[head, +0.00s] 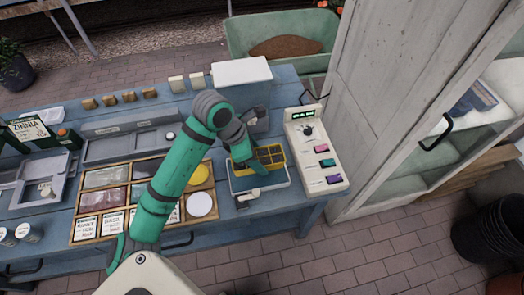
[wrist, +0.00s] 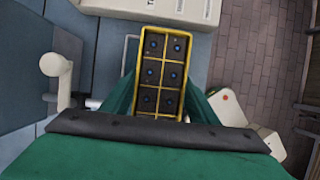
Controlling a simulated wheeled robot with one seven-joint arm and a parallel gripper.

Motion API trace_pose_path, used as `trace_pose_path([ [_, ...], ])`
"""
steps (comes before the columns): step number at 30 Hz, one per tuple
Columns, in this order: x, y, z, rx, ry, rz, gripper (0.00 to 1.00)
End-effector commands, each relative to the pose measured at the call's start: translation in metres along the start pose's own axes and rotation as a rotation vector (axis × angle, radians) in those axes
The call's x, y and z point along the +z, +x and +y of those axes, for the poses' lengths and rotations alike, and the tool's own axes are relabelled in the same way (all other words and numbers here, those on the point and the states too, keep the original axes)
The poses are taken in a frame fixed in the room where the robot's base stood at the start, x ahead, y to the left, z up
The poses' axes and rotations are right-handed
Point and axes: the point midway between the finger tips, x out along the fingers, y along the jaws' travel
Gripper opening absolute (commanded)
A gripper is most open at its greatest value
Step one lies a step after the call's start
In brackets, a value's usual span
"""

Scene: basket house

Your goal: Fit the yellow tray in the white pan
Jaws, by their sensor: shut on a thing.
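The yellow tray (head: 271,148) is a small rectangular frame with dark-filled cells, at the right end of the blue bench. My gripper (head: 250,160) is shut on it. In the wrist view the yellow tray (wrist: 163,60) points away between the green fingers of my gripper (wrist: 158,103), and its near end is partly hidden. The white pan (head: 279,183) is a shallow pale rectangle with a bluish inside, under and around the tray in the head view. I cannot tell whether the tray rests in it or hangs above it.
A white control box (head: 318,160) with coloured buttons stands close right of the pan. A white-topped block (head: 241,71) stands behind. A wooden seed case (head: 92,197) lies left, under my arm. A white cabinet (head: 395,90) rises at the right.

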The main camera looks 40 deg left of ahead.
Motion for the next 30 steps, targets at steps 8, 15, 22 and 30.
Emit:
trace_pose_path([
  [8,-0.012,0.024,0.0,0.0,-0.003,0.001,0.22],
  [15,-0.021,0.045,0.0,0.0,-0.003,0.001,0.22],
  [22,-0.021,0.06,-0.001,-0.003,0.006,-0.002,0.22],
  [30,-0.024,0.062,-0.001,-0.001,0.004,0.001,0.22],
])
